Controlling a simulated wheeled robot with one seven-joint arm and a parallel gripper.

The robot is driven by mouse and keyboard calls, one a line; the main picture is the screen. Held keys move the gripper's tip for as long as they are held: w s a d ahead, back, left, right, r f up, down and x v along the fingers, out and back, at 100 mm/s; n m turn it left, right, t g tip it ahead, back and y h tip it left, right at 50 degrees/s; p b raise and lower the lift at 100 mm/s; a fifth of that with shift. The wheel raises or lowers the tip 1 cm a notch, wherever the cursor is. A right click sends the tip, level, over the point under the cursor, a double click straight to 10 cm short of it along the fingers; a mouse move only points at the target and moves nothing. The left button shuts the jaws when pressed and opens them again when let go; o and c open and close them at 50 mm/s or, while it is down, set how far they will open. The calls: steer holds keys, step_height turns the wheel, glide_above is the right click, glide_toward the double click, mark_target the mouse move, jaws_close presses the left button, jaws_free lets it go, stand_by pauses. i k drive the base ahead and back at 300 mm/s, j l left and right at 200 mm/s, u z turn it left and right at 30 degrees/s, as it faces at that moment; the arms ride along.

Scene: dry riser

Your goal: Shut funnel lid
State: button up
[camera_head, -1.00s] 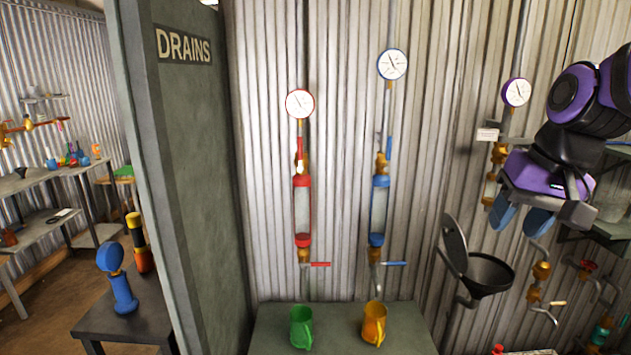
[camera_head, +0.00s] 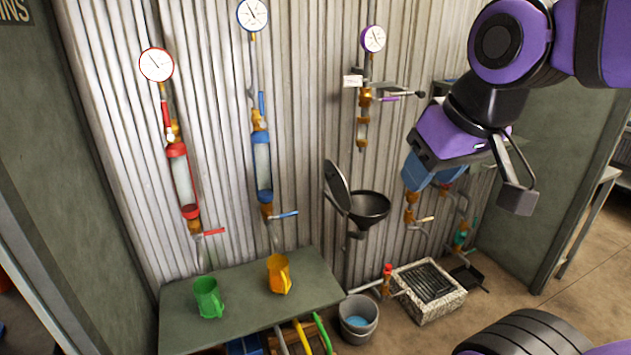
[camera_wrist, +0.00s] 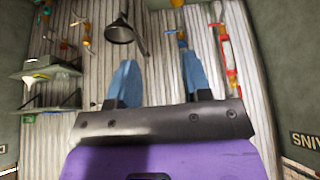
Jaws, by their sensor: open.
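The black funnel (camera_head: 371,209) is fixed to the corrugated wall, with its round mouth facing up. Its dark round lid (camera_head: 337,186) stands open, tilted up at the funnel's left side. In the wrist view the funnel (camera_wrist: 120,33) shows near the top, beyond my fingers, with the lid (camera_wrist: 140,40) as a thin dark shape beside it. My gripper (camera_head: 430,178) has blue fingers and is open and empty. It is to the right of the funnel in the head view, apart from both funnel and lid. In the wrist view the two fingers (camera_wrist: 160,80) stand wide apart.
A green bench (camera_head: 240,289) holds a green mug (camera_head: 208,297) and an orange mug (camera_head: 279,274). A grey bucket (camera_head: 359,318) and a grated drain box (camera_head: 428,288) stand on the floor below. Gauges and pipes line the wall. A purple-rimmed gauge (camera_head: 373,39) hangs above the funnel.

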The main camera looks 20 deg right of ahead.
mark_target(337, 183)
steer(key=i+j, duration=0.1)
steer(key=i, duration=0.5)
steer(key=i+j, duration=0.1)
steer(key=i, duration=0.5)
steer(key=z, duration=0.05)
